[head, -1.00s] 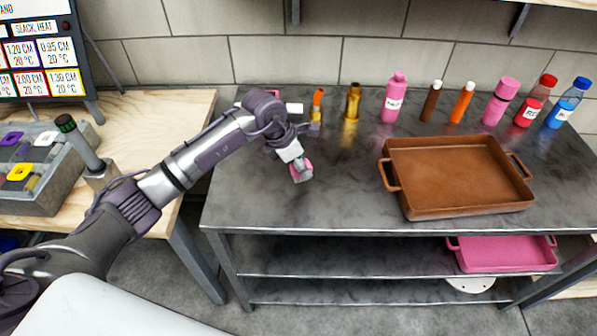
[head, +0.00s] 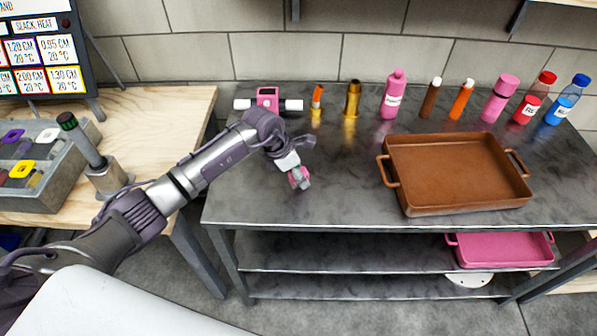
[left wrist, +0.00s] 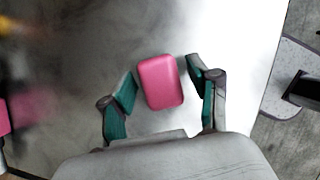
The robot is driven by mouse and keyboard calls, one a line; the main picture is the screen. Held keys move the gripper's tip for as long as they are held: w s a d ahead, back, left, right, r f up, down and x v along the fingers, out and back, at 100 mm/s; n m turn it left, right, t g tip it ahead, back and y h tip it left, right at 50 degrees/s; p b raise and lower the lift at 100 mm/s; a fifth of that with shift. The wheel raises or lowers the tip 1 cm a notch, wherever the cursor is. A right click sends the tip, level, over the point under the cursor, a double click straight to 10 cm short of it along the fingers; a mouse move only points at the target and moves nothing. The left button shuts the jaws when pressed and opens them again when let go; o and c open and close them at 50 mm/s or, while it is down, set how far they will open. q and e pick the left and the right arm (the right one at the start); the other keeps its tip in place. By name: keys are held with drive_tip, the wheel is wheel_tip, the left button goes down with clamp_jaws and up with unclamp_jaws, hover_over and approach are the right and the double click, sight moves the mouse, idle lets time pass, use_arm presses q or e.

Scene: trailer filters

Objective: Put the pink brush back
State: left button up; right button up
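A pink block-shaped thing (left wrist: 161,82), which I take to be the pink brush, lies between the teal finger pads of my left gripper (left wrist: 162,88) in the left wrist view. A narrow gap shows on each side of it, so the fingers look open around it. In the head view my left gripper (head: 302,180) is low over the left part of the grey metal table (head: 330,200), with the pink thing (head: 296,176) partly hidden by a finger. I cannot tell whether it touches the table. My right gripper is out of view.
A pink device with white ends (head: 267,98) stands at the back left. A row of bottles, including a pink bottle (head: 394,95), lines the back. A brown tray (head: 400,205) fills the right; a pink tray (head: 500,252) is on the shelf below. Bare table lies around my gripper.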

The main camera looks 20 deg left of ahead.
use_arm(q)
drive_tip(key=shift+r, duration=0.25)
drive_tip(key=shift+a+r, duration=0.15)
drive_tip(key=shift+r, duration=0.15)
drive_tip(key=b+v, duration=0.2)
drive_tip(key=v, duration=0.9)
drive_tip(key=shift+s+r, duration=0.1)
drive_tip(key=shift+s, duration=0.05)
